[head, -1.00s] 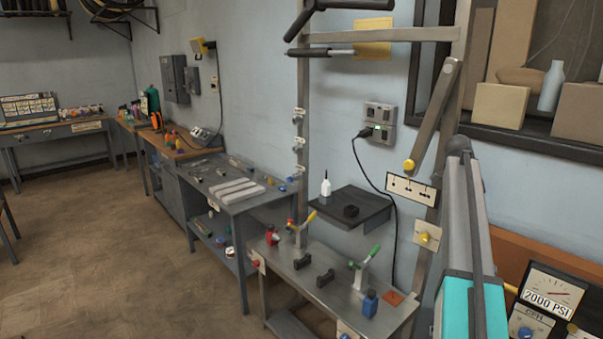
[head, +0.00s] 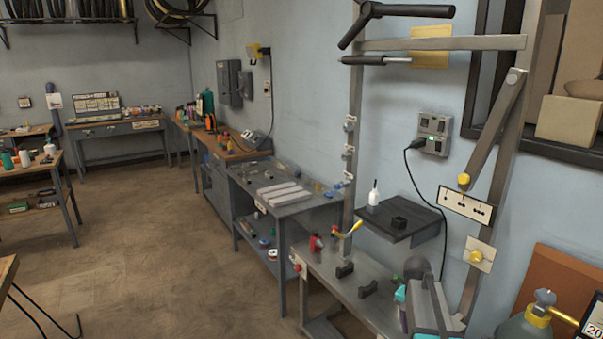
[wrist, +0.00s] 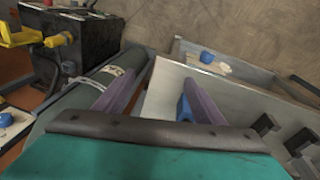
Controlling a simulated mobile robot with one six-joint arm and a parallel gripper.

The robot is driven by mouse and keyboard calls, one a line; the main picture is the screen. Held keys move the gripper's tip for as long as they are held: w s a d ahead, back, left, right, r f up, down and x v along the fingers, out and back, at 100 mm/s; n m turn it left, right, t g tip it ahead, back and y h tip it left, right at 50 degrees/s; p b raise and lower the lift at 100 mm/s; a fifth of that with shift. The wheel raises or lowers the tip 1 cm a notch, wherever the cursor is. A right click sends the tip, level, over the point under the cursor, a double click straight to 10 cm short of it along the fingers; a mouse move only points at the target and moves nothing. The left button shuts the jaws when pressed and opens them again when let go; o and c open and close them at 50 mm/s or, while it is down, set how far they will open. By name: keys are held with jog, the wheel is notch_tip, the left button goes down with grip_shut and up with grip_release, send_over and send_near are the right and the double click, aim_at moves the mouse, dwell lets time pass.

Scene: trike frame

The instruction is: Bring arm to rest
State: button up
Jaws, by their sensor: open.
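My gripper (wrist: 158,98) shows in the wrist view with its two purple fingers spread apart and nothing between their tips. A blue bottle (wrist: 183,109) shows just beside the right finger, partly hidden by it; I cannot tell how far below it is. In the head view my teal and grey arm (head: 428,305) is low at the bottom right, over the right end of the metal bench (head: 325,272). The fingers cannot be made out there.
A dark shelf (head: 393,222) holds a white bottle (head: 374,195). An upright metal frame (head: 354,120) rises behind. A gas cylinder (head: 525,327) stands at right. The floor (head: 160,260) at left is open.

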jog(key=s+a+f+n+y, duration=0.1)
jog(key=s+a+f+n, duration=0.5)
jog(key=a, duration=0.4)
jog(key=s+a+f+n+y, duration=0.1)
jog(key=s+a+f+n, duration=0.3)
jog(key=s+a+f, duration=0.45)
jog(key=s+f+g, duration=0.2)
jog(key=s+f, duration=0.6)
jog(key=s, duration=0.4)
jog(key=s+f+g, duration=0.3)
jog(key=s+f, duration=0.6)
jog(key=s, duration=0.3)
jog(key=shift+a+f, duration=0.25)
jog(key=shift+a, duration=0.05)
jog(key=shift+s, duration=0.1)
